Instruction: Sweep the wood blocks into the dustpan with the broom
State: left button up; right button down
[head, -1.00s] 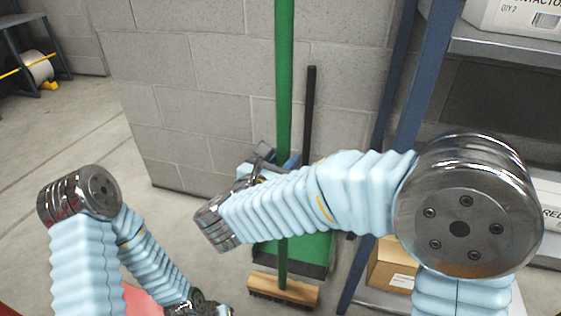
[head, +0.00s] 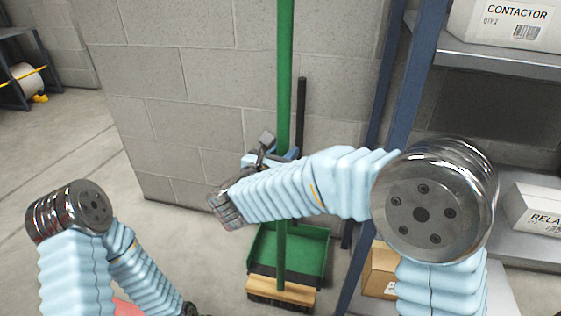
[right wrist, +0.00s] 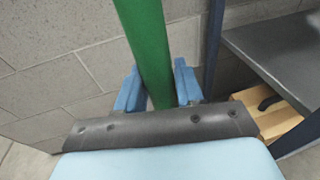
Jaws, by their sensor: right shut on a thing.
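The broom stands upright, with a long green handle (head: 285,60) and a wooden head (head: 282,291) with dark bristles at the floor. My right gripper (head: 283,156) is shut around the handle; in the right wrist view its blue fingers (right wrist: 157,88) flank the green handle (right wrist: 147,45). The green dustpan (head: 305,250) is behind the broom, its black upright handle (head: 301,110) close to the wall. My right forearm hides part of both. My left arm runs out of the bottom edge, its gripper out of sight. No wood blocks show.
A grey block wall (head: 185,110) is close behind the broom. A shelf rack with blue posts (head: 401,110) stands at right, with labelled boxes (head: 515,22) and a cardboard box (head: 380,270) low down. Open concrete floor (head: 70,170) lies at left.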

jog(key=a+r+b+x, duration=0.1)
jog(key=x, duration=0.5)
jog(key=w+a+r+b+x, duration=0.1)
jog(key=x, duration=0.5)
jog(key=shift+w+d+r+b, duration=0.2)
jog(key=shift+w+r+b, duration=0.15)
jog(key=shift+w, duration=0.15)
dwell(0.4)
dwell(0.4)
jog(key=shift+s+r, duration=1.45)
jog(key=shift+r, duration=1.55)
jog(key=s+d+b+v, duration=0.1)
jog(key=b+v, duration=0.6)
jog(key=v, duration=1.1)
jog(key=shift+s+d+b, duration=0.25)
jog(key=shift+d+b, duration=0.05)
jog(key=shift+d, duration=0.25)
jog(key=shift+s, duration=0.1)
